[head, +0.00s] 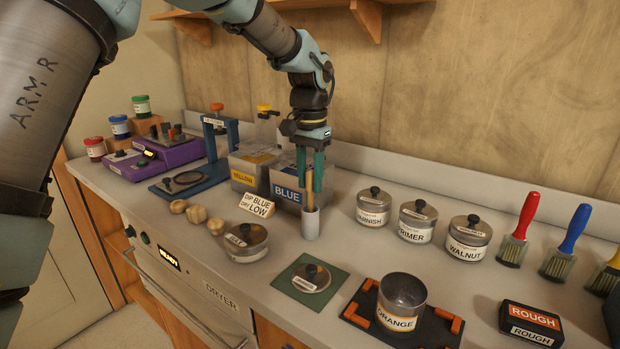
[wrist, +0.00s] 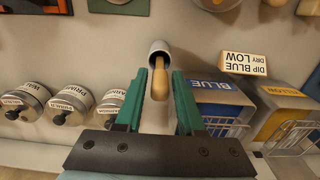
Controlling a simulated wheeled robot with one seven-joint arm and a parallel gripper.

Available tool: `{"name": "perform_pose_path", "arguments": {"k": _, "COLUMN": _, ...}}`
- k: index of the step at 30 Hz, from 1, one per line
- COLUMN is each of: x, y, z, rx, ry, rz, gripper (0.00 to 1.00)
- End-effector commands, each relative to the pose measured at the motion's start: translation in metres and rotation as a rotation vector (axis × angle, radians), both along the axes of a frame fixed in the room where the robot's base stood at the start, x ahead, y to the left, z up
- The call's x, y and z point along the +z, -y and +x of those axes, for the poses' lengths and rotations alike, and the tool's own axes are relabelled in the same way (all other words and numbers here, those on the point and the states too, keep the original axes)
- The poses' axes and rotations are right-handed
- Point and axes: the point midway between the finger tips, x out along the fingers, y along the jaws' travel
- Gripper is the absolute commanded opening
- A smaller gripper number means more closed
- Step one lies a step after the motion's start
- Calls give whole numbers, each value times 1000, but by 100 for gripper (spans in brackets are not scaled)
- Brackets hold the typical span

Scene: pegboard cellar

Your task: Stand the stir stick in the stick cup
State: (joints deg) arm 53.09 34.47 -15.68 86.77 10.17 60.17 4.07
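The tan stir stick (head: 309,191) stands in the light grey stick cup (head: 311,224), on the counter in front of the blue tin. In the wrist view the stick (wrist: 160,82) runs into the mouth of the cup (wrist: 158,47). My gripper (head: 311,186) is above the cup, pointing down, with its green fingers on either side of the stick's upper part. In the wrist view the fingers (wrist: 164,76) are apart, with a small gap beside the stick, so the gripper looks open. The stick's lower end is hidden inside the cup.
The BLUE tin (head: 287,192) and YELLOW tin (head: 245,174) stand close behind and left. A DIP BLUE DRY LOW sign (head: 257,205) is left of the cup. The VARNISH can (head: 373,207) stands right. An ORANGE can (head: 401,303) sits in front. Counter between is clear.

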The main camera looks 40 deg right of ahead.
Motion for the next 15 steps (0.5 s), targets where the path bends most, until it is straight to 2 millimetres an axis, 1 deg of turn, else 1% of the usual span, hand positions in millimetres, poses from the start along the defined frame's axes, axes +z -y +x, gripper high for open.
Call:
{"name": "perform_pose_path", "arguments": {"k": 1, "x": 0, "y": 0, "z": 0, "rx": 0, "ry": 0, "rz": 0, "gripper": 45}}
{"name": "perform_pose_path", "arguments": {"k": 3, "x": 0, "y": 0, "z": 0, "rx": 0, "ry": 0, "rz": 0, "gripper": 52}}
{"name": "perform_pose_path", "arguments": {"k": 11, "x": 2, "y": 0, "z": 0, "rx": 0, "ry": 0, "rz": -1, "gripper": 52}}
{"name": "perform_pose_path", "arguments": {"k": 15, "x": 12, "y": 1, "z": 0, "rx": 0, "ry": 2, "rz": -3, "gripper": 52}}
